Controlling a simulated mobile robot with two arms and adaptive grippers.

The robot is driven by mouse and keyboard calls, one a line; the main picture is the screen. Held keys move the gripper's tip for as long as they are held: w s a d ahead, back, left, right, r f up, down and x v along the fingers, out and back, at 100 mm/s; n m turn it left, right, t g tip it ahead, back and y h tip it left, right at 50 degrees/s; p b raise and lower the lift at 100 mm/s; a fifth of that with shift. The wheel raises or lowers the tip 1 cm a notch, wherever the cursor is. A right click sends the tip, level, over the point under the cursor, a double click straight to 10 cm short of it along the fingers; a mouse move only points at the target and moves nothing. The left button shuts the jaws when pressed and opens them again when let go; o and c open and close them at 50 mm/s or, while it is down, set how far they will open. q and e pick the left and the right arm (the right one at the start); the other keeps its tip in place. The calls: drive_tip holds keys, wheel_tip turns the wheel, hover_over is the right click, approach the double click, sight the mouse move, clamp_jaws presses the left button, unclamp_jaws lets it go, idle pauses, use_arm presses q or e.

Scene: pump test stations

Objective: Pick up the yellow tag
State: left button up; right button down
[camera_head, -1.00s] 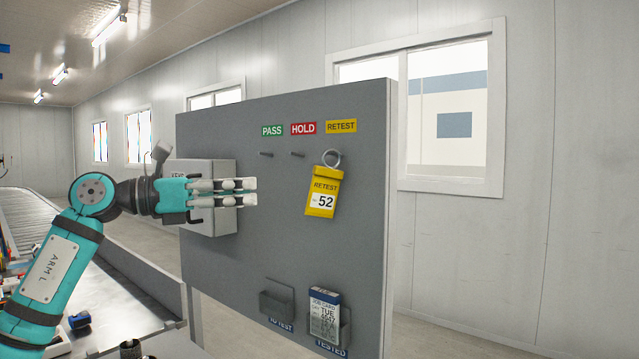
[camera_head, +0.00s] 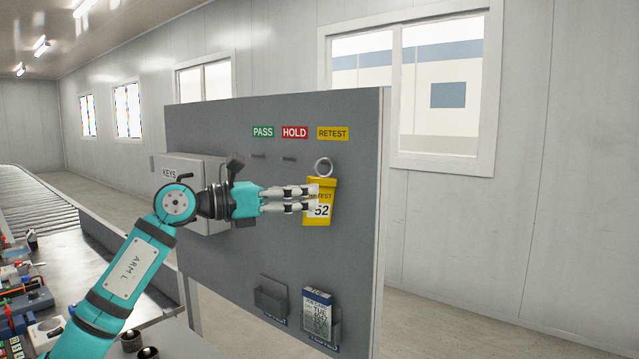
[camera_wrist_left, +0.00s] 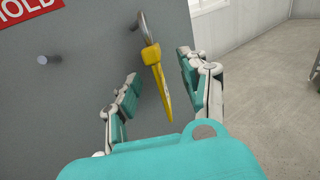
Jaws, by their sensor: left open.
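The yellow tag (camera_head: 322,211), marked RETEST 52, hangs by a metal ring (camera_head: 323,167) on the grey board, under the yellow RETEST label (camera_head: 332,134). My left gripper (camera_head: 314,197) is open, with its fingers in front of part of the tag in the head view. In the left wrist view the tag (camera_wrist_left: 157,78) shows edge-on between the two open fingers (camera_wrist_left: 160,85), with gaps on both sides. I cannot see it touching either finger. The ring (camera_wrist_left: 144,27) goes up out of the gap. My right gripper is not in view.
The grey board (camera_head: 230,265) carries a KEYS box (camera_head: 190,170) behind my left arm, and empty pegs under the PASS (camera_head: 263,132) and HOLD (camera_head: 295,132) labels. Lower down are an empty holder (camera_head: 270,300) and one with cards (camera_head: 317,312). A cluttered bench (camera_head: 70,270) stands at left.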

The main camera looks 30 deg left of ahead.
sight(321, 193)
use_arm(q)
drive_tip(key=p+x, duration=0.2)
drive_tip(key=x, duration=0.2)
drive_tip(key=shift+w+a, duration=0.2)
drive_tip(key=shift+w+d+f, duration=0.15)
drive_tip(key=shift+w+d, duration=0.1)
drive_tip(key=shift+s, duration=0.15)
drive_tip(key=shift+c, duration=0.2)
drive_tip(key=shift+a, duration=0.1)
drive_tip(key=c, duration=0.7)
clamp_jaws()
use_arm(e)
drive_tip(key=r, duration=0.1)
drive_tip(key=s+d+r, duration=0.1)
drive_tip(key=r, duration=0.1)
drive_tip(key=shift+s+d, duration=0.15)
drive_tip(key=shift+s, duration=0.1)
